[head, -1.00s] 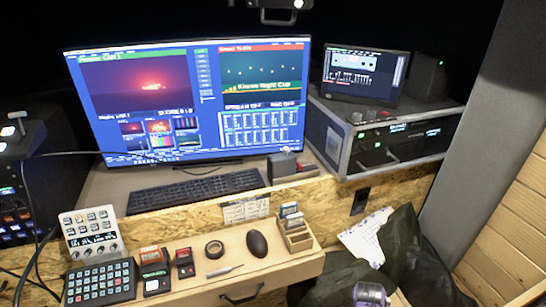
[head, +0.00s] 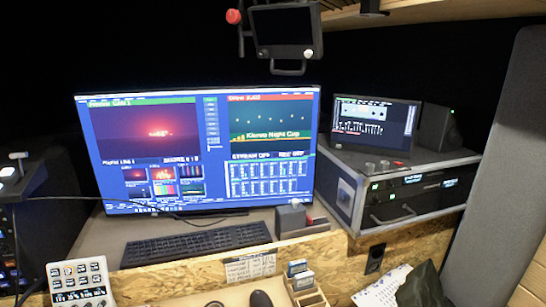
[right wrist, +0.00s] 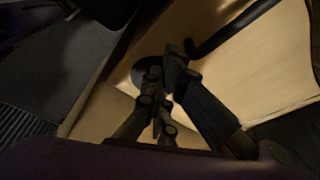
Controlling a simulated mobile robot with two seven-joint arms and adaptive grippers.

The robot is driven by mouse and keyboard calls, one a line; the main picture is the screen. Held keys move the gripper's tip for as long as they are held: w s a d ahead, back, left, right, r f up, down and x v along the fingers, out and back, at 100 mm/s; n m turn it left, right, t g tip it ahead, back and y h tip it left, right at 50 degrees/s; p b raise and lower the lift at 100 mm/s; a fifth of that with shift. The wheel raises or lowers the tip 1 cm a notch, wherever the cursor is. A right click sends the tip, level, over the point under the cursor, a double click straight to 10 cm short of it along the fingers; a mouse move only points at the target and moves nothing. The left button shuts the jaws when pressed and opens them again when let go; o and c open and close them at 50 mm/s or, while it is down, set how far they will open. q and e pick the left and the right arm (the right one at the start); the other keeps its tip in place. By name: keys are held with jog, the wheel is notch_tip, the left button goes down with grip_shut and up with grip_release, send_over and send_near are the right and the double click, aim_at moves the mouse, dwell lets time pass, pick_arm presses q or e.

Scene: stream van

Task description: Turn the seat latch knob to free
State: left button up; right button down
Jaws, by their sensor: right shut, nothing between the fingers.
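My right gripper (right wrist: 168,66) shows in the right wrist view, its dark fingers together and empty. A dark rounded part (right wrist: 140,72) lies just behind the fingertips, against a pale wood-coloured surface; the fingers cover much of it. I cannot tell whether it is the seat latch knob or whether the fingers touch it. No seat latch knob can be made out in the head view. My left gripper is not in view.
A black bar (right wrist: 236,28) crosses the pale panel near the fingertips. In the head view, a monitor (head: 205,150), keyboard (head: 195,244) and rack case (head: 400,190) fill the desk. A small screen (head: 285,32) hangs above. A dark bag (head: 425,288) sits lower right.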

jog(key=shift+s+d+f, duration=0.15)
jog(key=shift+s+f, duration=0.1)
jog(key=shift+s, duration=0.25)
jog(key=shift+w+r+p, duration=0.1)
jog(key=shift+p, duration=0.3)
jog(key=shift+d, duration=0.1)
dwell(0.3)
dwell(0.4)
